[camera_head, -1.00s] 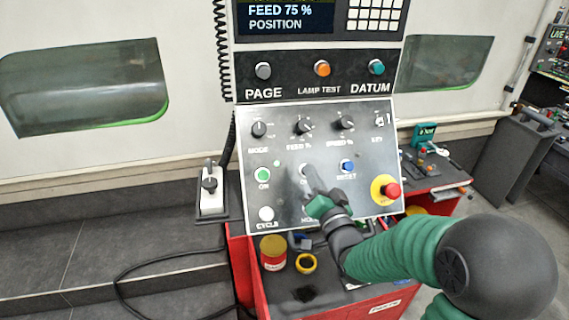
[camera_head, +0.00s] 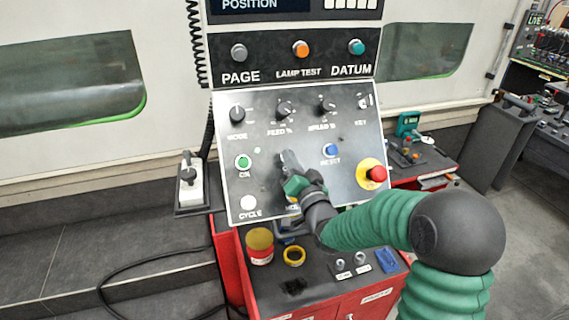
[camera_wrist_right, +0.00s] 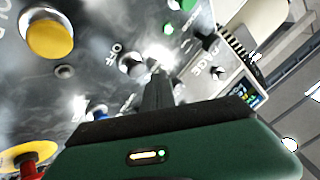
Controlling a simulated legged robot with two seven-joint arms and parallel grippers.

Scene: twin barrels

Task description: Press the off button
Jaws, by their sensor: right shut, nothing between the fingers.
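The control panel (camera_head: 300,110) tilts in front of me in the head view. The off button (camera_wrist_right: 130,63) shows in the right wrist view as a dark round button beside the word OFF. In the head view my right gripper (camera_head: 289,160) covers its place, between the green ON button (camera_head: 243,161) and the blue RESET button (camera_head: 330,150). My right gripper's fingers (camera_wrist_right: 160,72) are shut and empty, with their tips close beside the off button. I cannot tell whether they touch the panel. My left gripper is out of view.
A red emergency stop (camera_head: 376,174) on a yellow ring sits at the panel's right. A yellow button (camera_wrist_right: 50,38) shows in the wrist view. The white CYCLE button (camera_head: 248,203) is lower left. A red cart (camera_head: 229,271) stands below, with tins and tape on top.

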